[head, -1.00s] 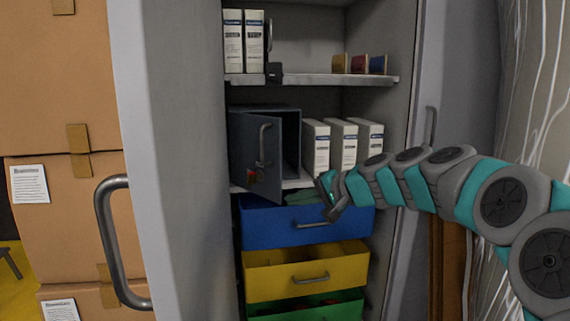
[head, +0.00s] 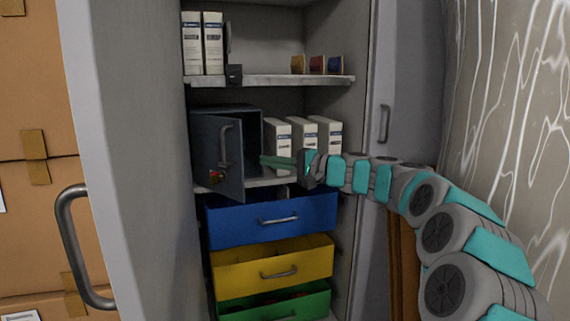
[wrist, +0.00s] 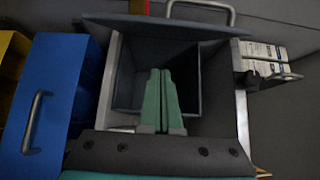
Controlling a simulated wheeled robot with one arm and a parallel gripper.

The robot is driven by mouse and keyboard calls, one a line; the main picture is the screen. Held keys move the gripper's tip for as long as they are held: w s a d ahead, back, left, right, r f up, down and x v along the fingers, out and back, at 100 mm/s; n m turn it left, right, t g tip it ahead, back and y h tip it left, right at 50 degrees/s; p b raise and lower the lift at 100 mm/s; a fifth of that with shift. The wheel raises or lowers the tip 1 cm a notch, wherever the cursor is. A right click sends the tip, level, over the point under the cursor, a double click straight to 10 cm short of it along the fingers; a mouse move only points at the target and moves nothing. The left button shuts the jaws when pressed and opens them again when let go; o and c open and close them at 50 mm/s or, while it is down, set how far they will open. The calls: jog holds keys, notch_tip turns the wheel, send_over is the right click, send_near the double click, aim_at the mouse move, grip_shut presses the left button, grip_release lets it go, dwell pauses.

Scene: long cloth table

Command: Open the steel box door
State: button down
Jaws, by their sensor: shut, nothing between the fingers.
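The steel box (head: 250,117) is dark grey and stands on the cabinet's middle shelf. Its door (head: 217,155) stands partly open, swung out to the left, with a bar handle (head: 226,146) and a small red item below the handle. In the wrist view the box interior (wrist: 190,80) is open ahead of me, with the door (wrist: 165,27) along the top. My gripper (head: 264,160) has green fingers, shut together and empty, pointing left at the opening beside the door's free edge. The fingers (wrist: 160,74) overlap the box opening in the wrist view. I cannot tell whether they touch the door.
White binders (head: 302,134) stand right of the box, close behind my gripper. Below are blue (head: 250,220), yellow (head: 235,275) and green (head: 260,309) drawers, pulled out. The open cabinet door (head: 130,160) is at left, cardboard boxes (head: 40,230) beyond it.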

aim_at(236, 163)
jog(key=shift+s+a, duration=0.35)
jog(key=shift+a, duration=0.4)
jog(key=shift+s+a, duration=0.3)
jog(key=shift+a, duration=0.45)
jog(key=shift+s+a, duration=0.35)
jog(key=shift+a, duration=0.4)
jog(key=shift+s+f, duration=0.1)
jog(key=shift+s+a+m+t+b, duration=0.3)
jog(key=shift+s+a+t+b, duration=0.1)
jog(key=shift+b, duration=0.45)
jog(key=shift+s+h, duration=0.1)
jog(key=shift+h, duration=0.2)
